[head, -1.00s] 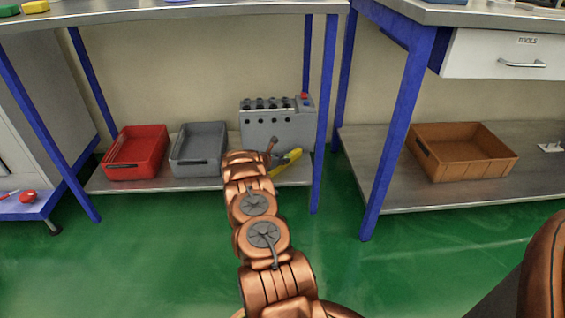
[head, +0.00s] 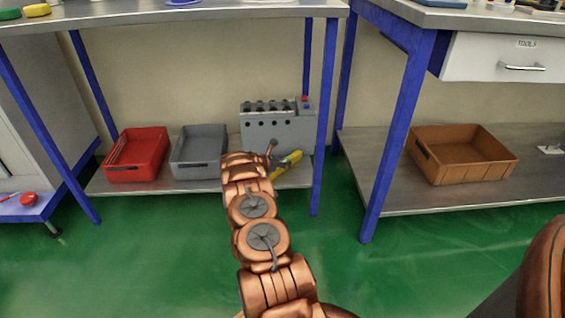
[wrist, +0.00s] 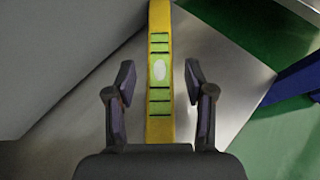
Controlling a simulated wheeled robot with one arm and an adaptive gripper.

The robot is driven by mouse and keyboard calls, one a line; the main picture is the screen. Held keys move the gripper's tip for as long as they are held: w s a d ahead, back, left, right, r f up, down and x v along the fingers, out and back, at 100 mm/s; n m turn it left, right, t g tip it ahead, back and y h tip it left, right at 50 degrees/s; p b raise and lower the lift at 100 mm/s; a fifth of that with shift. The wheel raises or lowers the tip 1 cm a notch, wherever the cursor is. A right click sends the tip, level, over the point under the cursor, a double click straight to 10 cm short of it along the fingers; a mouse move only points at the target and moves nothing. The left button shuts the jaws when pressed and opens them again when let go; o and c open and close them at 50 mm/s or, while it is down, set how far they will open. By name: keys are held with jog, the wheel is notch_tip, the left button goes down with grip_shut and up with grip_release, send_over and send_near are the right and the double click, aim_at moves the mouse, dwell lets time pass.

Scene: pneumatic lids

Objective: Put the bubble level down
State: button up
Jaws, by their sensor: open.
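The bubble level is a long yellow bar (wrist: 159,113) with green bands and a pale oval in its middle. In the wrist view it runs lengthwise between the two fingers of my gripper (wrist: 159,88). The fingers stand apart, with a gap on each side of the level. In the head view the level (head: 288,163) lies at the right end of the low metal shelf (head: 204,183), in front of a grey box. My arm hides part of it. My gripper is mostly hidden behind my arm in the head view.
The grey box (head: 272,130) with knobs stands just behind the level. A grey bin (head: 198,168) and a red bin (head: 134,172) are to its left. A blue table leg (head: 321,130) rises close on the right. A brown bin (head: 465,172) sits on the right shelf.

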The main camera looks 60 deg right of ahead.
jog(key=p+v, duration=0.3)
jog(key=v, duration=0.8)
jog(key=w+a+r+n+t+y, duration=0.2)
jog(key=w+a+r+n+t, duration=0.2)
jog(key=w+a+r+n, duration=0.35)
jog(key=w+a+r+n+t+y, duration=0.2)
jog(key=w+a+r+n+t, duration=0.3)
jog(key=w+a, duration=0.45)
jog(key=w+a+r+n+t+y, duration=0.1)
jog(key=a+r+n+y, duration=0.35)
jog(key=a+n, duration=0.55)
jog(key=a+r+n+t+y, duration=0.1)
jog(key=a+r+n+y, duration=0.3)
jog(key=a, duration=1)
jog(key=s+a+r+n+g+y, duration=0.1)
jog(key=s+a+r+n+g, duration=0.2)
jog(key=s+a+n, duration=0.65)
jog(key=s+a+r+n+g+y, duration=0.25)
jog(key=s+a+n, duration=0.45)
jog(key=s+a, duration=0.4)
jog(key=s+d+n+g+h, duration=0.2)
jog(key=s+n, duration=0.4)
jog(key=s, duration=1)
jog(key=s+d+n+g+h, duration=0.1)
jog(key=s+n+g, duration=0.4)
jog(key=s, duration=1.1)
jog(key=shift+d+n+h, duration=0.4)
jog(key=shift+d+n, duration=0.15)
jog(key=shift+n, duration=0.25)
